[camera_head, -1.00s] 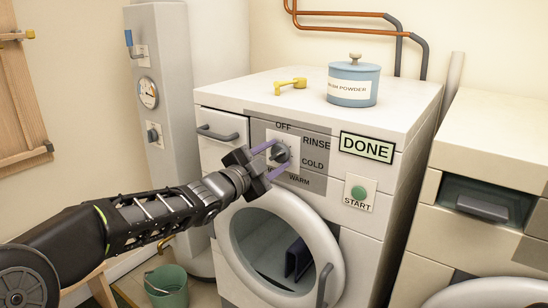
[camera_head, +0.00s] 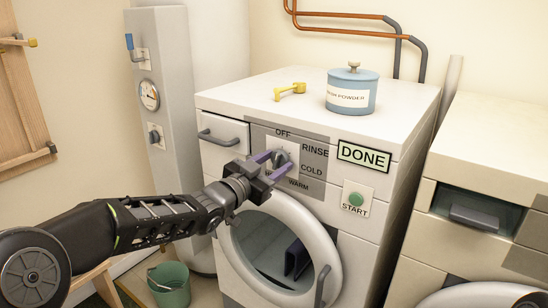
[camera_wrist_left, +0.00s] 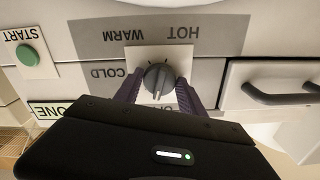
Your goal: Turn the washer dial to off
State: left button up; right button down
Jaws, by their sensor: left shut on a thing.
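The washer dial (camera_head: 279,158) is a dark round knob on a pale plate, inside a grey panel marked OFF, RINSE, COLD and WARM. In the left wrist view the dial (camera_wrist_left: 157,76) shows upside down, with HOT also marked. My left gripper (camera_head: 280,161) is shut on the dial, one purple finger on each side. Its body hides part of the lettering in the left wrist view. The white washer (camera_head: 215,157) has a DONE sign. My right gripper is not in view.
A green START button (camera_head: 356,199) sits right of the dial. The round washer door (camera_head: 325,245) is below the arm. A green bucket (camera_head: 169,285) is on the floor.

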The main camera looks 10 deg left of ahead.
pick_arm(q)
jog(key=shift+n+p, duration=0.7)
jog(key=shift+n, duration=0.8)
jog(key=o, duration=1.3)
jog(key=shift+o, duration=0.2)
jog(key=v, duration=0.7)
jog(key=shift+s, duration=0.4)
jog(key=shift+a, duration=0.1)
